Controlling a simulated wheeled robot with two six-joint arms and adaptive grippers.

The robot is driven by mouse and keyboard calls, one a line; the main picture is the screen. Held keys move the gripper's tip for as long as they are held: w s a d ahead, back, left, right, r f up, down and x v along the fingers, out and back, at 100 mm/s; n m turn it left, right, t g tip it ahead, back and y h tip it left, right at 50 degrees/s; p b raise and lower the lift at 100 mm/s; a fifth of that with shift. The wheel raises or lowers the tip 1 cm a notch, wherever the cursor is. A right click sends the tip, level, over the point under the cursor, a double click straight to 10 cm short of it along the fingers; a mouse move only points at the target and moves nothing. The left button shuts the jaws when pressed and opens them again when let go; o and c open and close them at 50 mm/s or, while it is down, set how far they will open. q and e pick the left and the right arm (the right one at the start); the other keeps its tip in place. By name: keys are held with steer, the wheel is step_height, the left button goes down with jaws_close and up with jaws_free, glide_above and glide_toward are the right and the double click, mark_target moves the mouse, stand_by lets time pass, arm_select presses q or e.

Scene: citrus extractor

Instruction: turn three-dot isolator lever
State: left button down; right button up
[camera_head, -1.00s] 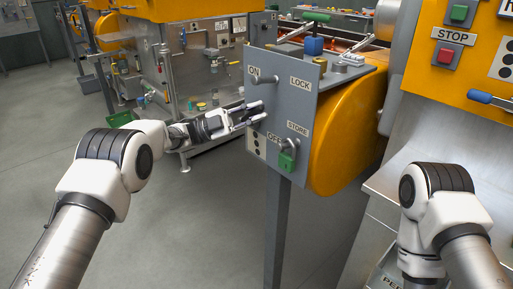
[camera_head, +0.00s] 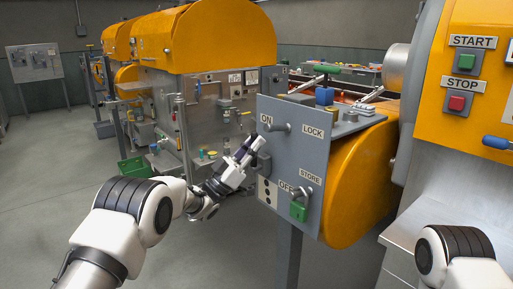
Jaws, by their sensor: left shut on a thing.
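The grey isolator panel (camera_head: 285,160) carries ON and OFF labels at its left side. A white plate with three black dots (camera_head: 267,192) is on its lower left. My left gripper (camera_head: 251,148) is at the panel's left edge, between ON and OFF, its fingers pointing up and right. It is shut on the isolator lever, which the fingers largely hide. A grey peg (camera_head: 278,127) sticks out beside ON, near the LOCK label. A green padlock (camera_head: 298,211) hangs near the STORE label. My right gripper is out of view; only part of that arm shows at lower right.
A yellow rounded housing (camera_head: 358,185) is behind the panel. A yellow cabinet with a green START button (camera_head: 466,62) and red STOP button (camera_head: 457,103) stands at right. Another machine (camera_head: 205,40) is behind. Open floor lies at left.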

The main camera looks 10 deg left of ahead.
arm_select(q)
steer(key=shift+w+f+n+t+y, duration=0.15)
steer(key=shift+n+t+y, duration=0.15)
steer(key=shift+n+t, duration=0.3)
steer(key=c, duration=1.3)
jaws_free()
steer(key=shift+o, duration=1.1)
steer(key=shift+w, duration=0.1)
steer(key=shift+a+f, duration=0.15)
steer(key=shift+a, duration=0.05)
steer(key=v, duration=1.1)
steer(key=shift+f, duration=0.2)
